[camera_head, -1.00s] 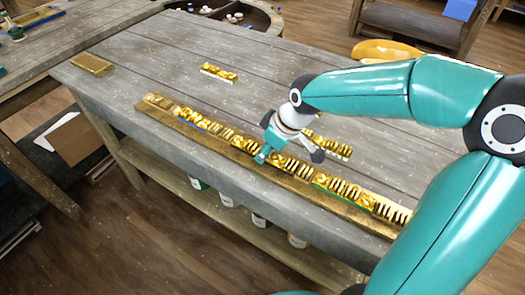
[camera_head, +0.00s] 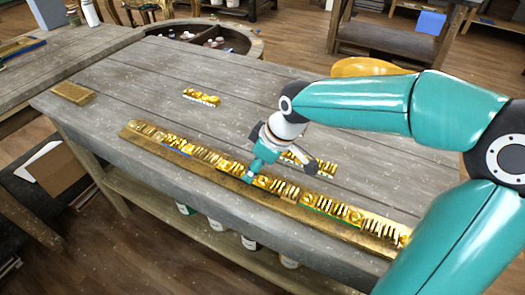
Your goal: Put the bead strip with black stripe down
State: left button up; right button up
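A long narrow gilt board (camera_head: 312,223) lies along the near edge of the grey table, bearing a row of gold ornament pieces (camera_head: 205,157). Some of these pieces show a blue or green edge. My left gripper is not in view.
A short gold piece (camera_head: 202,97) lies apart on the table (camera_head: 125,90), and another (camera_head: 322,165) lies behind my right gripper, partly hidden. A gold block (camera_head: 73,92) sits at the left end. The table's far middle is clear.

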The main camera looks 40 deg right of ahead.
jog(key=v, duration=0.8)
jog(key=shift+r, duration=0.2)
jog(key=shift+s, duration=0.1)
jog(key=shift+f, duration=0.1)
